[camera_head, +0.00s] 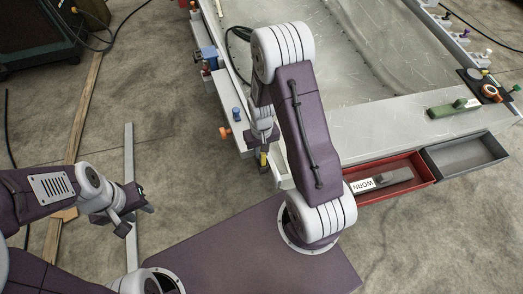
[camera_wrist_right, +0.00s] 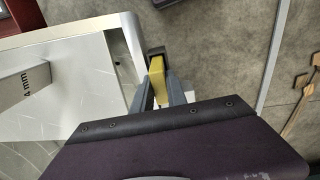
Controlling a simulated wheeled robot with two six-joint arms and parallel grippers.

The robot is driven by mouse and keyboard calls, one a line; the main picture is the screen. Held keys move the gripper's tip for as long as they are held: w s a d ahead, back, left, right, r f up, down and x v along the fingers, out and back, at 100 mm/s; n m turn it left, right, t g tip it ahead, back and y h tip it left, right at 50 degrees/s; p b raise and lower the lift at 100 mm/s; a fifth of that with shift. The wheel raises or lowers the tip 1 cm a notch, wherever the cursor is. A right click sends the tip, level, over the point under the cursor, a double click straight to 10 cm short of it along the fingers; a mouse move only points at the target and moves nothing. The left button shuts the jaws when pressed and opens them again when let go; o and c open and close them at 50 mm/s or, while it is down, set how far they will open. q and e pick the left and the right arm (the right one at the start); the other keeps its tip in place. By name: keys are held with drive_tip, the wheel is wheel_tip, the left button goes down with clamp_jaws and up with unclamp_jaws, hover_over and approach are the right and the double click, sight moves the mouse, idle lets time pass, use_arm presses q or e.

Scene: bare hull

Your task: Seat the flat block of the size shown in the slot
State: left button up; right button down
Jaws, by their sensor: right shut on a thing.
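My right gripper (camera_wrist_right: 157,88) is shut on a yellow flat block (camera_wrist_right: 157,72), held at the edge of the pale hull bench (camera_wrist_right: 75,75). In the head view the right gripper (camera_head: 263,150) hangs beside the bench's left corner, with a bit of yellow between its fingers. A pale plate marked "4 mm" (camera_wrist_right: 25,85) shows at the left of the right wrist view. A narrow dark slot-like gap (camera_wrist_right: 116,60) lies in the bench edge, left of the yellow block and apart from it. My left gripper (camera_head: 134,212) is open and empty over the floor.
A red tray (camera_head: 432,182) at the bench front holds a grey piece labelled "WORN" (camera_head: 385,180). A grey tray (camera_head: 465,154) beside it looks empty. A green block (camera_head: 453,108) lies on the bench's right. Clamps (camera_head: 209,53) line the left edge.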

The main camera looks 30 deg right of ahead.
drive_tip(key=shift+f+b, duration=0.5)
drive_tip(key=shift+f, duration=0.3)
drive_tip(key=c, duration=1.3)
unclamp_jaws()
drive_tip(key=shift+o, duration=0.2)
wheel_tip(320, 180, up, 9)
drive_tip(key=shift+r+p, duration=0.1)
drive_tip(key=shift+p, duration=1)
